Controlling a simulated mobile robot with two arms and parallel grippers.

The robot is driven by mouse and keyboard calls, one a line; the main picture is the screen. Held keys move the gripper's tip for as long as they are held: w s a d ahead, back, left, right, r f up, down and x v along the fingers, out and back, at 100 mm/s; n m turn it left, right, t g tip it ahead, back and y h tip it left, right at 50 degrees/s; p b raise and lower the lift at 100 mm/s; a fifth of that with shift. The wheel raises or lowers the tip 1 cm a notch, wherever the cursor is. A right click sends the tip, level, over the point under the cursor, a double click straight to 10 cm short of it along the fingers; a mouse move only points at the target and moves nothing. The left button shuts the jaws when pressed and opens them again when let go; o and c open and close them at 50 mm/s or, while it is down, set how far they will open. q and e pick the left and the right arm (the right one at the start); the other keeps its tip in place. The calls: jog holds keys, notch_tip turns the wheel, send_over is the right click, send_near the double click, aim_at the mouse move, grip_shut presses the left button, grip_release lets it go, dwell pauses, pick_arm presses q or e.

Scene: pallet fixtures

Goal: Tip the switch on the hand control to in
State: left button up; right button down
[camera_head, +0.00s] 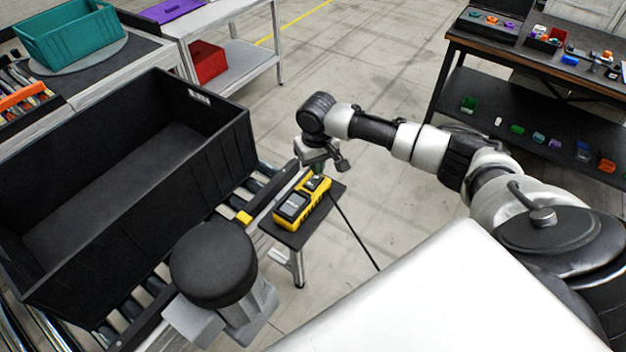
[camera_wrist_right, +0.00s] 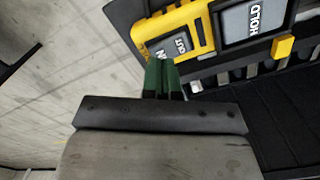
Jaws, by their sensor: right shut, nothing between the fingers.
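The hand control (camera_head: 302,203) is a yellow and black box lying on a small dark stand beside the roller conveyor. In the right wrist view its yellow case (camera_wrist_right: 170,22) fills the top. My right gripper (camera_head: 318,172) is at the far end of the control. Its green fingers (camera_wrist_right: 162,66) are shut and empty, with their tips at the IN end of the switch. I cannot tell whether they touch it. My left gripper is not in view.
A large empty black crate (camera_head: 238,128) stands on the conveyor at the left. The stand (camera_head: 277,230) has a narrow dark top, and a black cable (camera_head: 352,234) hangs off it. A dark workbench (camera_head: 480,45) is at the right. Open floor lies between.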

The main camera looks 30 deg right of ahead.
jog(key=shift+s+f+b, duration=0.1)
jog(key=shift+f+b, duration=0.35)
jog(key=shift+f, duration=0.8)
dwell(0.4)
jog(key=shift+r+p, duration=0.85)
jog(key=shift+p, duration=0.3)
notch_tip(320, 180, up, 3)
jog(key=p, duration=0.3)
jog(key=shift+r+p, duration=0.2)
jog(key=shift+p, duration=0.2)
jog(key=shift+r, duration=0.95)
